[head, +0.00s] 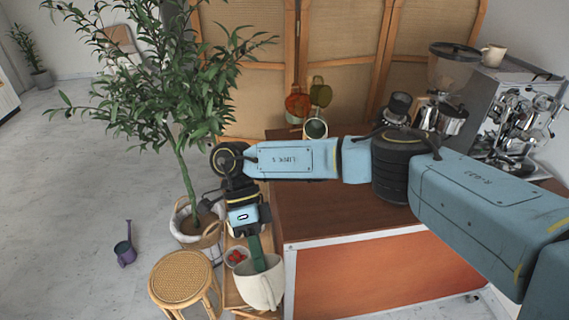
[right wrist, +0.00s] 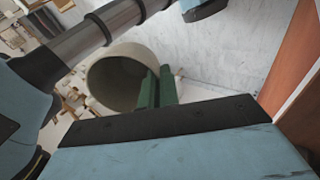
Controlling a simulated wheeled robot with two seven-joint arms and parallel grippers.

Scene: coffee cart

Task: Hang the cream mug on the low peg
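My right gripper (head: 260,264) points down left of the cart, with its green fingers at the rim of a large-looking cream mug (head: 262,289). In the right wrist view the two fingers (right wrist: 157,88) stand close together on the wall of the mug (right wrist: 112,77), whose dark opening faces the camera. The mug is held off the cart, beside its left edge. The low peg cannot be made out; several mugs cluster at the cart's back left, among them an orange mug (head: 298,103) and an olive mug (head: 320,92). My left gripper is not in view.
A white mug with a dark inside (head: 316,129) is at the cart's back left. A bowl of red fruit (head: 236,257) and a rattan stool (head: 181,278) are left of the held mug. An espresso machine (head: 510,95) and grinder (head: 452,70) stand at right. The wooden cart top (head: 330,215) is largely clear.

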